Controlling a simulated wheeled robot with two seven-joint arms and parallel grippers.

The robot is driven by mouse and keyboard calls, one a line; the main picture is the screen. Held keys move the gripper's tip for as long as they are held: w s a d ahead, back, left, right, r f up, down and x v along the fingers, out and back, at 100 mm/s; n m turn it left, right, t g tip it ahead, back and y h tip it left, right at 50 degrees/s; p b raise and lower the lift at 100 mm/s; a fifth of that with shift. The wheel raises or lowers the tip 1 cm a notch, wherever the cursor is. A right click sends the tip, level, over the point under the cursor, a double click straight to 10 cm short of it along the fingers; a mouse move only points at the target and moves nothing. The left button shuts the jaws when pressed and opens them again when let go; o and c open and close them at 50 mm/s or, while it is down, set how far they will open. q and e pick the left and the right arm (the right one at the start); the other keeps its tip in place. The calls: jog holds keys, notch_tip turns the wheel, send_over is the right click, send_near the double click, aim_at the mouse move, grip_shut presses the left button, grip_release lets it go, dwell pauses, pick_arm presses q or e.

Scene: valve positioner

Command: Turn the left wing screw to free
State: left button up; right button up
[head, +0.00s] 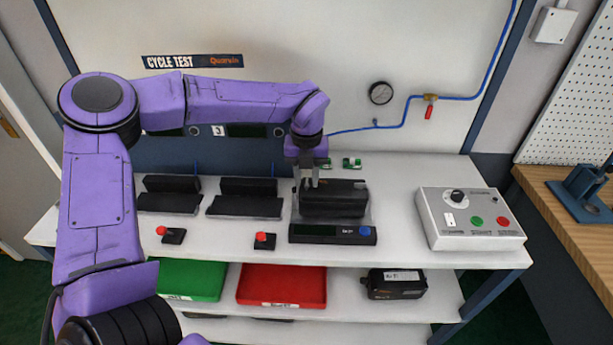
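My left gripper (311,183) reaches in from the left and points down at the left part of the black fixture (345,208) on the bench. Its fingertips are at or just above the back left of the black block there; I cannot tell whether they touch. The fingers are too small to show whether they are open or shut. The left wing screw cannot be made out; the gripper may hide it. A dark front panel (320,234) with a blue button (365,231) lies before the block. My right gripper is not in view.
Two similar black fixtures (170,204) (245,206) stand to the left, with red buttons (161,230) (261,237) before them. A grey control box (470,222) stands at right. Green (195,282) and red (282,286) trays and a black box (396,288) are on the shelf below.

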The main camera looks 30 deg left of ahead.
aim_at(306, 181)
pick_arm(q)
notch_tip(306, 181, up, 10)
jog(key=b, duration=0.1)
jog(key=shift+r, duration=0.15)
dwell(0.5)
